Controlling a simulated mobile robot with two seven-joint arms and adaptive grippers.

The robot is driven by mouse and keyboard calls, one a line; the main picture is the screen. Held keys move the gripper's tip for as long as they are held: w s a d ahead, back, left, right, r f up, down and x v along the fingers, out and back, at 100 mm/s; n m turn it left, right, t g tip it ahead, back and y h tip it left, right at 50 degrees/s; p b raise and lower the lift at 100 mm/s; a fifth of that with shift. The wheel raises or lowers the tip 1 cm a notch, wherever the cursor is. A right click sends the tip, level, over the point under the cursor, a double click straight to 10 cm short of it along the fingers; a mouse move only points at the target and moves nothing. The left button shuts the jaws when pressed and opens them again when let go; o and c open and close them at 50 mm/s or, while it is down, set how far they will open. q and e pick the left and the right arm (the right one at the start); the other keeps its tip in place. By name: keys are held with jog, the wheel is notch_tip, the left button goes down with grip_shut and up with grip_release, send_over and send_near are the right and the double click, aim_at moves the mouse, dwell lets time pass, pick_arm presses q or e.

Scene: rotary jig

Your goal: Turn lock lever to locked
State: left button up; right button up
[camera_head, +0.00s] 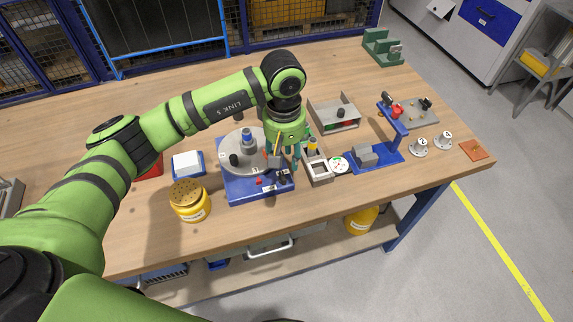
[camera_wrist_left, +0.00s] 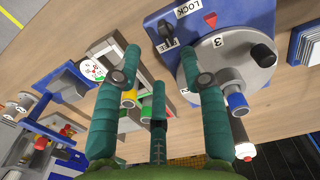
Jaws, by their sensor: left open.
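The rotary jig has a blue base (camera_head: 238,190) and a round grey disc (camera_head: 238,153) with numbers and posts on it. In the left wrist view the jig's disc (camera_wrist_left: 222,62) is at the upper right. The small black lock lever (camera_wrist_left: 167,32) is on the blue base near the disc's edge. It sits by the FREE label (camera_wrist_left: 167,47), apart from the LOCK label (camera_wrist_left: 189,7). My left gripper (camera_wrist_left: 160,55) is open and empty, its green fingers over the jig's edge. In the head view the gripper partly hides the jig's right side. My right gripper does not show.
A grey bin (camera_head: 319,171) stands just right of the jig. A blue fixture (camera_head: 376,160) is farther right, and a grey tray (camera_head: 335,113) is behind. A yellow pot (camera_head: 190,203) and a white-topped blue box (camera_head: 188,163) stand to the left. The table's front strip is mostly clear.

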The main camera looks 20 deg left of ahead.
aim_at(284, 175)
pick_arm(q)
jog(key=shift+a+f, duration=0.2)
notch_tip(284, 175, down, 6)
jog(key=p, duration=0.2)
jog(key=shift+s+r+p, duration=0.15)
jog(key=shift+p, duration=0.15)
jog(key=shift+f, duration=0.4)
jog(key=shift+d, duration=0.1)
grip_shut()
